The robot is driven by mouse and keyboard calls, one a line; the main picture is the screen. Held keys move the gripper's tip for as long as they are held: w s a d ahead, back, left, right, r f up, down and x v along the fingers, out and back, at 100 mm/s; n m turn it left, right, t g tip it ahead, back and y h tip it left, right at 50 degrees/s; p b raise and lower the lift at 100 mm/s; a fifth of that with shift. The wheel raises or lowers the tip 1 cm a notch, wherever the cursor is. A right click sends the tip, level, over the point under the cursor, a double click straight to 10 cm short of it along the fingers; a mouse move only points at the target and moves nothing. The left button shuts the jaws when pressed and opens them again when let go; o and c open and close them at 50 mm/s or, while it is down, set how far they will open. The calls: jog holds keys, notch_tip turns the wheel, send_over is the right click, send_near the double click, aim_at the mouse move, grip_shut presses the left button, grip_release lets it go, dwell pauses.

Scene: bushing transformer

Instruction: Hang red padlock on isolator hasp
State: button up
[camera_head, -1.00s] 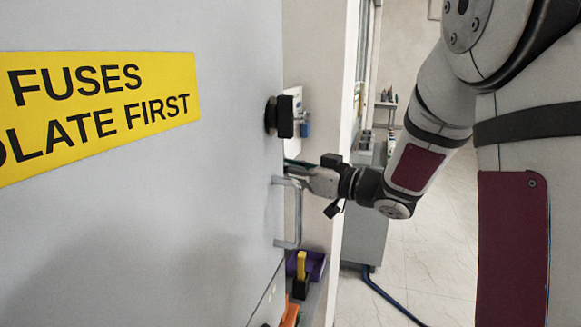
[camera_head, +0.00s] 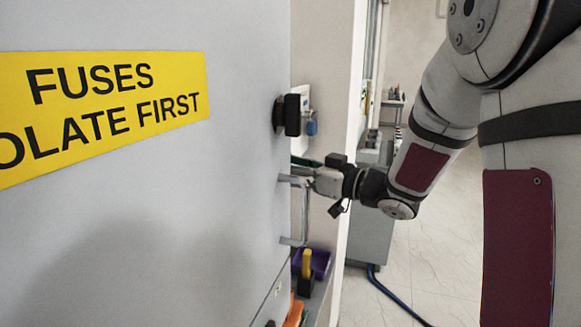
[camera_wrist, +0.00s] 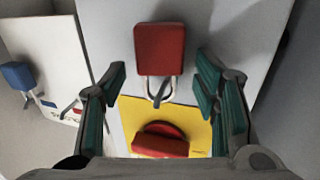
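The red padlock (camera_wrist: 159,47) shows in the wrist view between my fingers, its shackle toward the yellow plate (camera_wrist: 197,120) of the isolator. The shackle meets a small dark hasp (camera_wrist: 160,95) and appears looped on it. The red isolator knob (camera_wrist: 160,139) is on the plate. My gripper (camera_wrist: 161,72) is open, with green-padded fingers either side of the padlock and visible gaps to it. In the head view my gripper (camera_head: 312,172) is by the cabinet edge; the padlock and isolator are hidden there.
A metal door handle (camera_head: 303,212) stands close to my gripper. A black knob (camera_head: 287,115) sticks out above it. A blue padlock (camera_wrist: 17,75) hangs on a white board (camera_wrist: 48,45) to the left. A purple bin (camera_head: 320,263) is below. Open floor lies right.

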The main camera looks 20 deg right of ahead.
jog(key=v, duration=1.2)
jog(key=w+d+r+m+t+h, duration=0.15)
jog(key=d+r+m+h, duration=0.3)
jog(key=h, duration=0.75)
jog(key=s+a+f+m+g, duration=0.1)
jog(key=s+a+f+g, duration=0.1)
jog(key=s, duration=0.6)
jog(key=s+a+f+m+g, duration=0.1)
jog(key=s+a+f+g, duration=0.2)
jog(key=s, duration=0.5)
jog(key=s+a+f+m+g, duration=0.1)
jog(key=s+a+f+g, duration=0.1)
jog(key=s+a+g, duration=0.3)
jog(key=s, duration=0.3)
jog(key=shift+a+f+y, duration=0.2)
jog(key=shift+a+y, duration=0.1)
dwell(0.3)
